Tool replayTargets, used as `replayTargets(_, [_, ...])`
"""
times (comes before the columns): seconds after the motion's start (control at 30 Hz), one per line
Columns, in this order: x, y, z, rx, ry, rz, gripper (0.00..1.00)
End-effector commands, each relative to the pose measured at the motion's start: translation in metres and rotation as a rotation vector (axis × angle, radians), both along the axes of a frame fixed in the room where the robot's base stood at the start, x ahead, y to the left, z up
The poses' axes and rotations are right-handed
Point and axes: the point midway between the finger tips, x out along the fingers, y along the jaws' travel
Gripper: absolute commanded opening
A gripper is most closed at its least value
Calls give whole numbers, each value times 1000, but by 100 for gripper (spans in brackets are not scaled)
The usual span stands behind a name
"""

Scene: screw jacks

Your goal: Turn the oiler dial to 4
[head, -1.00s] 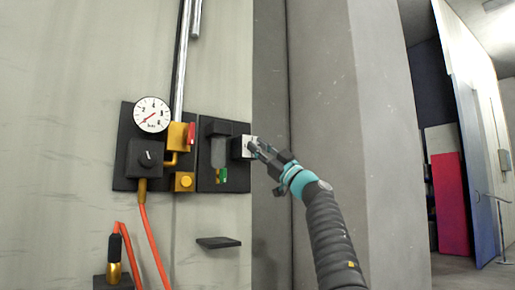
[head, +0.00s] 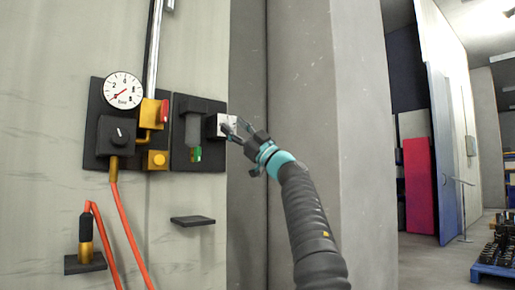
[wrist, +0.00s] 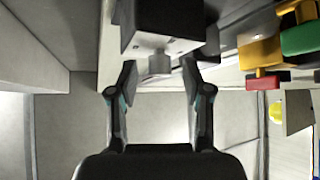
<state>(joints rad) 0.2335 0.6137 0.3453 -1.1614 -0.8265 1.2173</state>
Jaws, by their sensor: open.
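The oiler dial (wrist: 156,64) is a small grey knob on the pale face of a dark box (wrist: 165,24) in the wrist view. In the head view the box's white face (head: 230,122) is at the right edge of the oiler panel (head: 185,105). My gripper (head: 235,129) is open in front of that face. In the wrist view my gripper (wrist: 158,78) has one finger on each side of the knob, with a visible gap on both sides. I cannot read the dial's numbers or its setting.
Left of the oiler are a round pressure gauge (head: 123,90), a black knob box (head: 117,134), a red lever (head: 165,111) and an orange hose (head: 130,230). A small black shelf (head: 193,221) juts out below. A concrete pillar (head: 325,140) stands to the right.

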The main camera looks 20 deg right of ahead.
Motion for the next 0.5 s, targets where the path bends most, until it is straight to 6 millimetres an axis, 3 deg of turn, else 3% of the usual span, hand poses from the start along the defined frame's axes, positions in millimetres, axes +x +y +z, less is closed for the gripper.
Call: replayTargets(0.5, [-18, -18, -19, 5, -1, -5, 49])
